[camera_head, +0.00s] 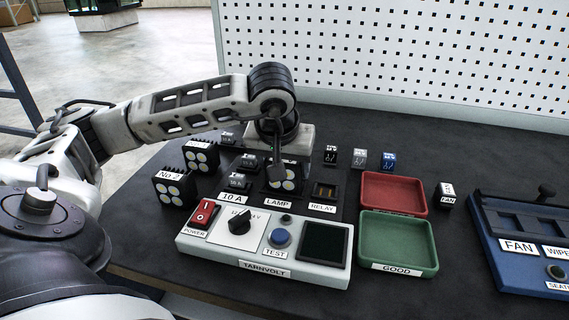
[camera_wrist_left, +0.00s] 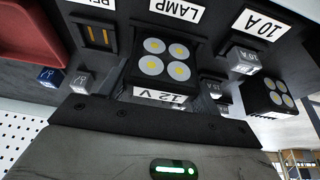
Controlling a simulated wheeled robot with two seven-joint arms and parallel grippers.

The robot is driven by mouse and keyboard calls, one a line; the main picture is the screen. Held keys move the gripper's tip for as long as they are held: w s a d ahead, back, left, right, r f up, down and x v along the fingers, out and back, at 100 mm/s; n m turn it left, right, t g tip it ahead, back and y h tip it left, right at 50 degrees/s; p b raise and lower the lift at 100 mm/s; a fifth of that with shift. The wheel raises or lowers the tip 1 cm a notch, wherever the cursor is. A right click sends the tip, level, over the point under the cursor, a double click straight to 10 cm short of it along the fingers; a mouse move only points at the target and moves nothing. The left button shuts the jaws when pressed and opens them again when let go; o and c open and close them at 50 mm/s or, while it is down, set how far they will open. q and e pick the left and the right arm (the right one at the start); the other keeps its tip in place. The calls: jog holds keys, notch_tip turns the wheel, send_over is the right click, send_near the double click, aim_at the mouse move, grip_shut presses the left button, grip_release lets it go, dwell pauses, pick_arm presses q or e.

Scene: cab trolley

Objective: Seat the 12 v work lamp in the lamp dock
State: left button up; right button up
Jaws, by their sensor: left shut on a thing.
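The 12 V work lamp (camera_head: 285,184) is a black block with several round yellow-white lights. It is at the lamp dock, right behind the LAMP label (camera_head: 278,203). My left gripper (camera_head: 280,160) is over it from above and shut on it. In the left wrist view the lamp (camera_wrist_left: 166,62) shows its lights and 12 V tag, close to the LAMP label (camera_wrist_left: 175,10). The lamp covers most of the dock, and I cannot tell whether it is fully down. My right gripper is not in view.
Two similar lamps (camera_head: 175,188) (camera_head: 201,155) stand left of the dock. The tester (camera_head: 262,250) lies in front. The relay socket (camera_head: 324,192), red tray (camera_head: 394,178) and green tray (camera_head: 398,228) are to the right. Small relays (camera_head: 360,158) stand behind. A pegboard (camera_head: 400,50) bounds the back.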

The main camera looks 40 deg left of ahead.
pick_arm(q)
jog(key=o, duration=1.3)
jog(key=shift+s+r, duration=0.1)
jog(key=shift+r, duration=0.15)
jog(key=p+v, duration=0.2)
jog(key=v, duration=1.3)
jog(key=shift+s+r+p, duration=0.15)
jog(key=shift+r+p, duration=0.05)
jog(key=shift+p, duration=0.1)
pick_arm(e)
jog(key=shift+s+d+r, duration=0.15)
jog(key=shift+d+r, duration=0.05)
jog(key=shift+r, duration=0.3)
